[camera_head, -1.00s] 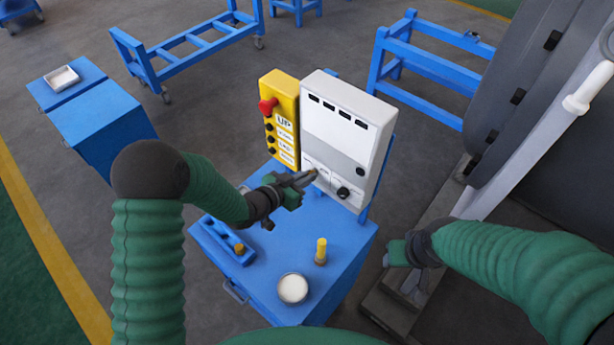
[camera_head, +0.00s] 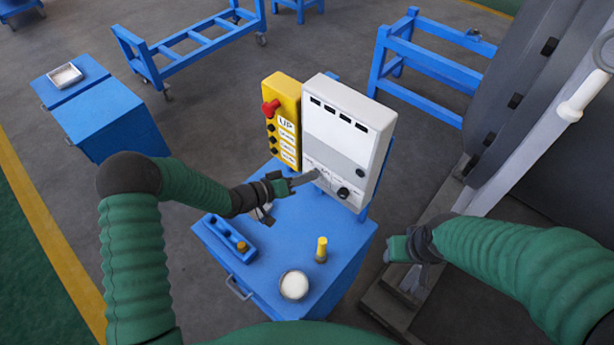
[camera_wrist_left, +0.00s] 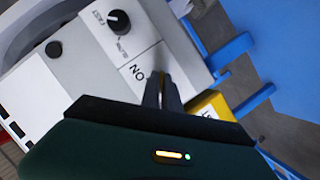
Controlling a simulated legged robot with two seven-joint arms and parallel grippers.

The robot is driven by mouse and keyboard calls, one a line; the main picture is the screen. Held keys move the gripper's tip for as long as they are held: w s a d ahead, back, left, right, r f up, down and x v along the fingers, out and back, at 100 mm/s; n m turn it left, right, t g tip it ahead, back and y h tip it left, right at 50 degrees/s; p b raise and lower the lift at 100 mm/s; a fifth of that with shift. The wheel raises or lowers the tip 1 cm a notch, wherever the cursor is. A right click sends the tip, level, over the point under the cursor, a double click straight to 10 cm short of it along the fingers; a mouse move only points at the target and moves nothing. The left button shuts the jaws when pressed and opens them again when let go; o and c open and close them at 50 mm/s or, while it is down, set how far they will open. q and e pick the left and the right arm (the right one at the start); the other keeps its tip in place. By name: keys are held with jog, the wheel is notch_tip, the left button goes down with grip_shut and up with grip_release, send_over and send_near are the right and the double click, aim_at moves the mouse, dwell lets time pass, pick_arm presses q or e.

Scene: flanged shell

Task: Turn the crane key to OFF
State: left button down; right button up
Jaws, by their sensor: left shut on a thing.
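The white control box (camera_head: 345,125) stands on the blue cart, with a black knob (camera_head: 343,193) low on its front. My left gripper (camera_head: 316,175) reaches the lower left of that front with its fingers together. In the left wrist view its fingertips (camera_wrist_left: 161,82) meet the panel beside a printed "ON", with the black knob (camera_wrist_left: 118,21) farther up. The crane key itself is hidden by the fingers; I cannot make out its angle. My right gripper (camera_head: 400,248) hangs right of the cart, away from the box; its jaws are unclear.
A yellow pendant (camera_head: 282,120) with a red button stands left of the box. The blue cart top (camera_head: 285,235) holds a round white dish (camera_head: 294,285), a yellow-topped post (camera_head: 321,249) and a blue holder (camera_head: 230,238). A grey structure (camera_head: 540,80) rises at the right.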

pick_arm(q)
jog(key=shift+w, duration=0.1)
dwell(0.4)
jog(key=c, duration=1.7)
grip_release()
jog(key=shift+o, duration=0.5)
jog(key=shift+w+a, duration=0.1)
jog(key=b+v, duration=0.3)
jog(key=v, duration=1.3)
jog(key=shift+s+a+b, duration=0.2)
jog(key=shift+s+b, duration=0.05)
jog(key=shift+b, duration=0.05)
